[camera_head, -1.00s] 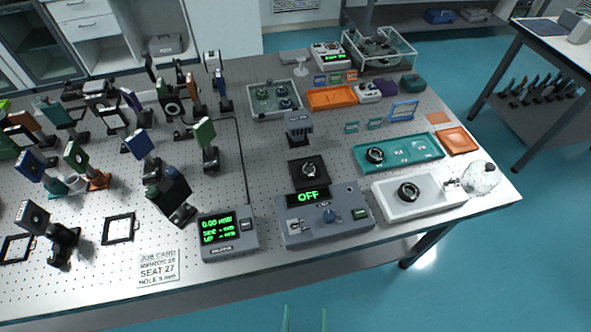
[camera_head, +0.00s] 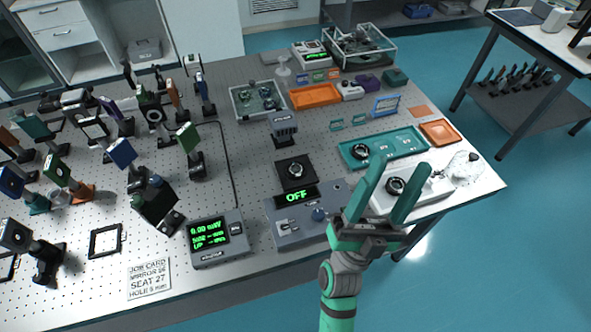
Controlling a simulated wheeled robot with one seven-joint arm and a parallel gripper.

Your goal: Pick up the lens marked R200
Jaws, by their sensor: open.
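No R200 marking is legible, so I cannot tell which lens carries it. One round dark-rimmed lens (camera_head: 396,186) sits in the white tray (camera_head: 437,197) at the right front. Another round lens (camera_head: 360,152) lies at the left end of the teal tray (camera_head: 384,152). A third round piece (camera_head: 295,171) sits on a square black base. Several more round pieces lie in a clear-walled tray (camera_head: 241,111) at the back. My gripper (camera_head: 400,168) is open and empty at the table's right front. Its green fingers appear either side of the white tray's lens and partly cover the tray.
A grey controller reading OFF (camera_head: 285,222) and a meter (camera_head: 209,258) stand along the front edge. Crumpled clear wrap (camera_head: 465,166) lies right of the white tray. Orange trays (camera_head: 316,95) are further back. Tall optic mounts crowd the left side.

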